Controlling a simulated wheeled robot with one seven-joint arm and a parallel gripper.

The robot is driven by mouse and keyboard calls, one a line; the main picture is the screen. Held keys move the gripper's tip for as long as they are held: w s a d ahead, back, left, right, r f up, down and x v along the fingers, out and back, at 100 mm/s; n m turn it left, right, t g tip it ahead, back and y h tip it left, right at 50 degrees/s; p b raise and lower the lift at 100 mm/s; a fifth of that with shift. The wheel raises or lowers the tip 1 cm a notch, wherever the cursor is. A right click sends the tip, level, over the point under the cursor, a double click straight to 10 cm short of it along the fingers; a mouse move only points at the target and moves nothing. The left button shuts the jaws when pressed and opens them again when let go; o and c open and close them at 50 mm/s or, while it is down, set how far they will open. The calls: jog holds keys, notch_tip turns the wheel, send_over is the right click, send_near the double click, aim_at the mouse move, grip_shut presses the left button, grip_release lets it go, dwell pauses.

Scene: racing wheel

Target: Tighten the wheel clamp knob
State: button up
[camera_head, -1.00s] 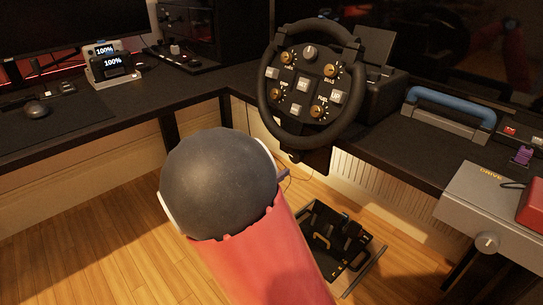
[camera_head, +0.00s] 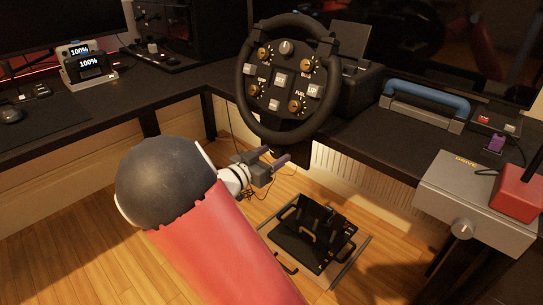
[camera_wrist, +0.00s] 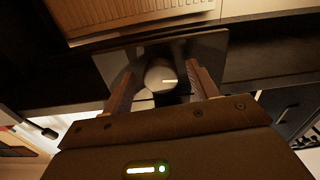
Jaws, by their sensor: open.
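The racing wheel (camera_head: 281,78) is mounted at the desk edge in the head view. Below it, my gripper (camera_head: 275,157) is open, its two purple-tipped fingers pointing up and right under the desk edge. In the wrist view, a round grey knob (camera_wrist: 160,77) with a pale line mark shows on a dark bracket (camera_wrist: 210,50) under the desk. My gripper's fingers (camera_wrist: 164,82) stand open on its left and right, with gaps visible. I cannot tell how deep the knob sits between them. The knob is hidden in the head view.
The black desk (camera_head: 375,140) runs above my gripper. A pedal set (camera_head: 313,235) stands on the wooden floor below. A grey box with a knob (camera_head: 478,198) juts out at the right. A ribbed panel (camera_wrist: 130,12) is behind.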

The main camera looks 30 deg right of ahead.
jog(key=c, duration=1)
jog(key=shift+m, duration=0.4)
jog(key=m+b, duration=0.2)
jog(key=shift+f+m, duration=0.15)
jog(key=shift+m, duration=0.25)
jog(key=m+b, duration=0.3)
jog(key=shift+w+m, duration=0.1)
jog(key=shift+m, duration=0.3)
jog(key=m+b, duration=0.5)
jog(key=shift+a, duration=0.1)
jog(key=m+b, duration=0.3)
jog(key=shift+r, duration=0.2)
